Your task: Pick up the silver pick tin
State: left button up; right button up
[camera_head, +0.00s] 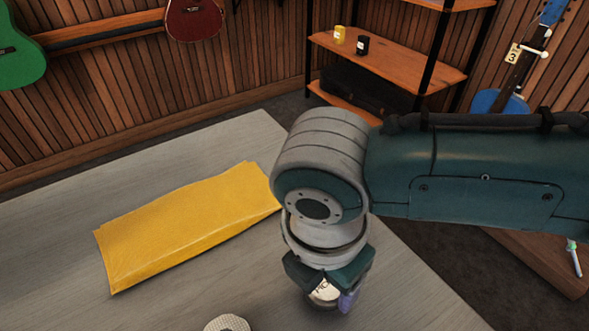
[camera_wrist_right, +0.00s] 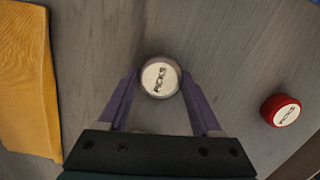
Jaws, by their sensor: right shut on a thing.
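The silver pick tin (camera_wrist_right: 160,78) is a small round tin with a white lid lettered PICKS. It sits between the purple fingertips of my right gripper (camera_wrist_right: 157,86), which is shut on it. In the head view the tin (camera_head: 325,291) shows partly below my right gripper (camera_head: 332,298), over the grey table. I cannot tell whether the tin touches the tabletop. My left gripper is in neither view.
A red pick tin (camera_wrist_right: 281,110) stands to the right in the wrist view. A folded yellow cloth (camera_head: 185,222) lies on the grey table (camera_head: 60,240). A pale round thing (camera_head: 228,324) is at the bottom edge. A wooden shelf (camera_head: 400,65) holds yellow and black tins.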

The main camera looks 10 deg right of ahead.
jog(key=c, duration=0.5)
jog(key=shift+r, duration=0.15)
